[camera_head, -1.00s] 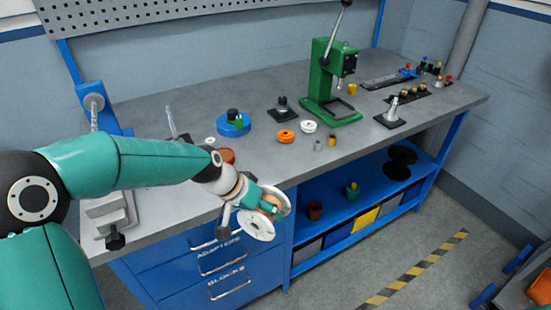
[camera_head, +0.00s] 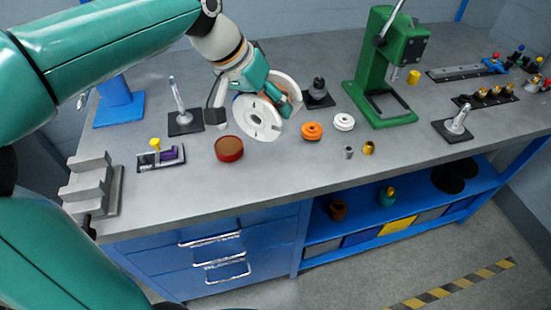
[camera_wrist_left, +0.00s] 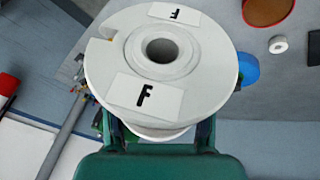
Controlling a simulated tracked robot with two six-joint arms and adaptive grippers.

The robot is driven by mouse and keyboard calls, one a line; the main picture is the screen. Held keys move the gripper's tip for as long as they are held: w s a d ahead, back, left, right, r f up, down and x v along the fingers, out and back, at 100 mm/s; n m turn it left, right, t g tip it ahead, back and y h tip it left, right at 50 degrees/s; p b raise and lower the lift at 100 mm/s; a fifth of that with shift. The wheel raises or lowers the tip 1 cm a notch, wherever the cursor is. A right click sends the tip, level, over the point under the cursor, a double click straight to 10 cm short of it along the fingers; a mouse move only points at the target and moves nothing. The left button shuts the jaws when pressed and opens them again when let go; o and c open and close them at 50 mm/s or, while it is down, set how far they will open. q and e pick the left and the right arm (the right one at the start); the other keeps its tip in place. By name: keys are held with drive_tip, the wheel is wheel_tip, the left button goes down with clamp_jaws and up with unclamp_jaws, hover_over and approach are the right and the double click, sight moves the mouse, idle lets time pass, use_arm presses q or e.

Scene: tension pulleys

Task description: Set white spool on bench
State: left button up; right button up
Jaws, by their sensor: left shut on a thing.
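The white spool (camera_head: 258,117) is held in my left gripper (camera_head: 262,100), above or at the grey bench top (camera_head: 300,160); I cannot tell whether its lower rim touches the bench. In the head view it is tilted on edge, one flange facing the camera. In the left wrist view the spool (camera_wrist_left: 160,60) fills the middle, with a round centre hole and labels marked F on its flange. The gripper fingers (camera_wrist_left: 160,130) are shut on it, partly hidden beneath the flange. My right gripper is not in view.
A red-brown round tin (camera_head: 229,149) stands just left of the spool. An orange pulley (camera_head: 312,131), a white pulley (camera_head: 344,121) and a black-based post (camera_head: 185,120) are near. A green press (camera_head: 385,65) stands to the right.

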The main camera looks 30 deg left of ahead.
use_arm(q)
wheel_tip(320, 180, down, 15)
drive_tip(key=shift+w+d+f+b, duration=0.1)
drive_tip(key=shift+w+d+b, duration=0.05)
drive_tip(key=shift+b, duration=0.5)
drive_tip(key=o, duration=1.1)
drive_tip(key=shift+f, duration=0.15)
drive_tip(key=o, duration=0.5)
drive_tip(key=shift+c, duration=0.2)
drive_tip(key=shift+r, duration=0.2)
